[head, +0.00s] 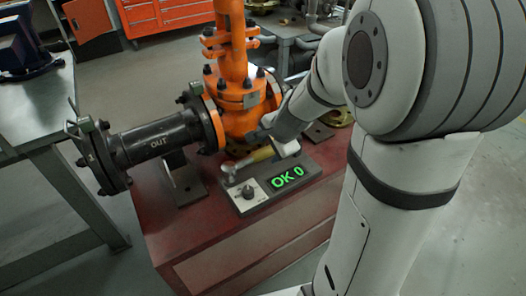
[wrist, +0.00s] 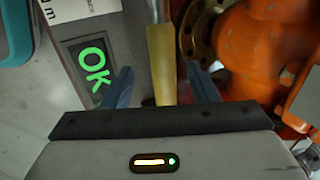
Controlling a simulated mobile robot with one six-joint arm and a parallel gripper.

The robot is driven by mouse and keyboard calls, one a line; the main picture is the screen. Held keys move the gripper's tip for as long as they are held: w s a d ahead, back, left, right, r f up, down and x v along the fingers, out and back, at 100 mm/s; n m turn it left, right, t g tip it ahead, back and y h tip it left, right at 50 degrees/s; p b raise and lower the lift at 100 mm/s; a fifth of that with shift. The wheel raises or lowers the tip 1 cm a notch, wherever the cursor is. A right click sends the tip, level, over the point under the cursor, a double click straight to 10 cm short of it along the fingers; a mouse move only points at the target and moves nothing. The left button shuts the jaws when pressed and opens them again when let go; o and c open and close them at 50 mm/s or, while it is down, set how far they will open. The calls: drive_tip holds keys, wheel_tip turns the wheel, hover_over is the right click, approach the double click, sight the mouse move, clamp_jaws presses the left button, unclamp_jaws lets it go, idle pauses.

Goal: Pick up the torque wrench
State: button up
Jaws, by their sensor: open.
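The torque wrench (head: 262,154) has a yellow-tan handle and a grey metal head at its left end. In the head view it lies along the back edge of a grey display box (head: 248,207), in front of the orange valve (head: 240,110). In the wrist view its yellow handle (wrist: 162,60) runs between the two blue fingers of my gripper (wrist: 158,75). The fingers stand apart, with a gap on each side of the handle. The near end of the handle is hidden by my gripper body. In the head view my arm covers the right end of the wrench.
The box's screen (head: 287,177) reads "OK 0" in green. A black pipe (head: 158,142) marked "OUT" joins the valve on the left. All stand on a red bench (head: 240,255). In the wrist view the orange valve body (wrist: 255,50) is close on the right.

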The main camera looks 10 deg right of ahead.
sight(267, 150)
drive_tip(key=b+x, duration=0.2)
drive_tip(key=x, duration=0.3)
drive_tip(key=shift+w+f, duration=0.1)
drive_tip(key=shift+w, duration=0.05)
drive_tip(key=shift+c, duration=0.3)
clamp_jaws()
idle(0.3)
